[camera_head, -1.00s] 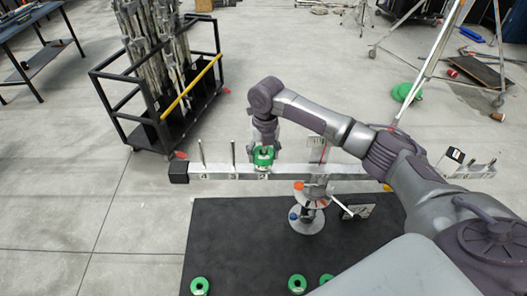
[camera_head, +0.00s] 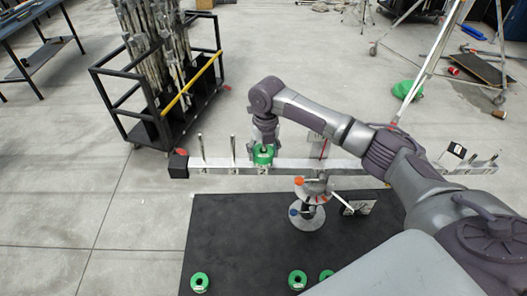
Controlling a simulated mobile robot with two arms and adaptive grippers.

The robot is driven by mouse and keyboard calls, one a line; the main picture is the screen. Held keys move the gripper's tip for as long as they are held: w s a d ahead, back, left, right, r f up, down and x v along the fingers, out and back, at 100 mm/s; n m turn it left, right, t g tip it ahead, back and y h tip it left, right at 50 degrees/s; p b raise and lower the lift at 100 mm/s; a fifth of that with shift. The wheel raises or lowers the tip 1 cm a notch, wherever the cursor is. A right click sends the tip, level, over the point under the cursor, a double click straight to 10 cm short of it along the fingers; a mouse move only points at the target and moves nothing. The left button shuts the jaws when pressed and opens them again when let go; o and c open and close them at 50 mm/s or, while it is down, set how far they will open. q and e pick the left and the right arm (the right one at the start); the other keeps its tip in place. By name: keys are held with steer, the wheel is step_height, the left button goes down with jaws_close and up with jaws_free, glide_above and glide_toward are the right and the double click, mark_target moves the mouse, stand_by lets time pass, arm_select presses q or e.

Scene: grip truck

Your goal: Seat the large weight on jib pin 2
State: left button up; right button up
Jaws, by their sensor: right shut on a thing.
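My right gripper (camera_head: 263,143) points down over the jib, a long pale beam (camera_head: 215,166) with upright pins. It is shut on a green ring-shaped weight (camera_head: 263,155). The weight is at the pin position labelled 2 and overlaps the beam's upper edge in the picture. Pin 2 itself is hidden by the gripper and weight, so I cannot tell whether the weight rests fully on the beam. Bare pins 3 (camera_head: 233,150) and 4 (camera_head: 201,147) stand to the left. My left gripper is not in view.
Several green weights, one at the left (camera_head: 200,282) and one nearer the middle (camera_head: 297,280), lie on the black mat (camera_head: 240,235). The beam's round-based stand (camera_head: 307,217) is on the mat. A black cart (camera_head: 160,95) stands behind the beam's left end.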

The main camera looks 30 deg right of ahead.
steer(key=o, duration=1)
steer(key=shift+s+a+f, duration=0.1)
steer(key=shift+s+f, duration=0.15)
steer(key=shift+f, duration=0.2)
steer(key=shift+o, duration=0.2)
steer(key=shift+s+f, duration=0.1)
steer(key=shift+r, duration=0.5)
steer(key=r, duration=1.2)
steer(key=shift+w+d, duration=0.2)
steer(key=shift+d, duration=0.1)
